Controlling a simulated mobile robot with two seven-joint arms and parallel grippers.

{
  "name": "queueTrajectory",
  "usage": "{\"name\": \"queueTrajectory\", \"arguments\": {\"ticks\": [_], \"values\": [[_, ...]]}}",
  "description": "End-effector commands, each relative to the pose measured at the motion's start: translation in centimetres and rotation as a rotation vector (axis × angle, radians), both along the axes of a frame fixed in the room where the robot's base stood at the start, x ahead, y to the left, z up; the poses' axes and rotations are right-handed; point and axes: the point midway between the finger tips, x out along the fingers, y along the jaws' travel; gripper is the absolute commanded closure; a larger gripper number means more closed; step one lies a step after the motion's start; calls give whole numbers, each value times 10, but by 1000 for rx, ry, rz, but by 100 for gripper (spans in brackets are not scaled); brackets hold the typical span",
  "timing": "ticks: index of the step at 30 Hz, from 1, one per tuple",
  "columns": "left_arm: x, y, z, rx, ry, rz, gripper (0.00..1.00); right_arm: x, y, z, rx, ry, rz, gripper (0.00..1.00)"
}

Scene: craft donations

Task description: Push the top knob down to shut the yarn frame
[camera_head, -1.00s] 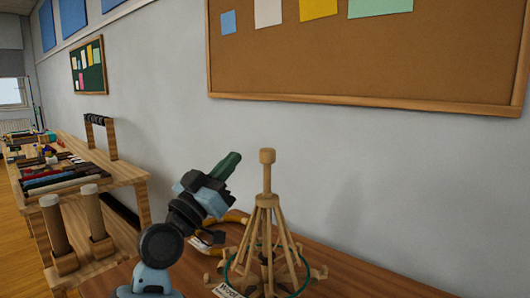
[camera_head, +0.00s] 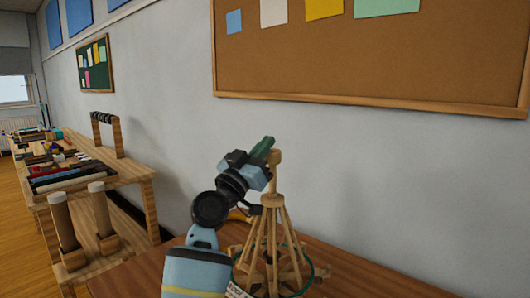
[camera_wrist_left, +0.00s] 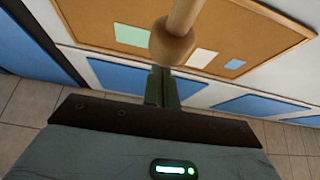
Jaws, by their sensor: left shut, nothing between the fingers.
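The wooden yarn frame (camera_head: 268,238) stands on the brown table, its thin legs spreading down and out from a collar. A post rises from the collar to the top knob (camera_head: 276,157). My left gripper (camera_head: 264,147) is shut and empty, its green fingertips beside the top knob at its upper left. In the left wrist view a round wooden knob (camera_wrist_left: 171,45) is close above the shut green fingers (camera_wrist_left: 161,85); I cannot tell if they touch. My left arm hides part of the frame's left side. My right gripper is in neither view.
A white label (camera_head: 237,291) lies at the frame's foot. A yellow curved thing (camera_head: 238,215) is partly hidden behind my arm. The table (camera_head: 345,275) is clear to the right. A wooden shelf unit (camera_head: 110,190) with craft goods stands at left; a corkboard hangs behind.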

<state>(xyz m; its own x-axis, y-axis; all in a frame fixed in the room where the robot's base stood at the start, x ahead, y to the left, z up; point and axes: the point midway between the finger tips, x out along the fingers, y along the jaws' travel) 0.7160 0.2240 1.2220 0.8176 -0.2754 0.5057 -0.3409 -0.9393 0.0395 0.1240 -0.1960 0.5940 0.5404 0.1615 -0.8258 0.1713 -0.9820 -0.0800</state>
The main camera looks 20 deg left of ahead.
Motion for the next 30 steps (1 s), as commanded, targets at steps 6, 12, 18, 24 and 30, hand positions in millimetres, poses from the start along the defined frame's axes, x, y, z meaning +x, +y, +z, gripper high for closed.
{"name": "queueTrajectory", "arguments": {"ticks": [6, 12, 18, 24, 30], "values": [[1, -1, -10, -1, -1, 0, 100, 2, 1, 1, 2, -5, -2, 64], [1, -1, -10, -1, -2, 0, 100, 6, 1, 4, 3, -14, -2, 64], [2, -1, -13, 1, 0, 1, 100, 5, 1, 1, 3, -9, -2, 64], [3, 0, -36, 1, 5, 3, 100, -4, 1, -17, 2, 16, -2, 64], [3, 0, -57, 2, 5, 3, 100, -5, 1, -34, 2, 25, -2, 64]]}}
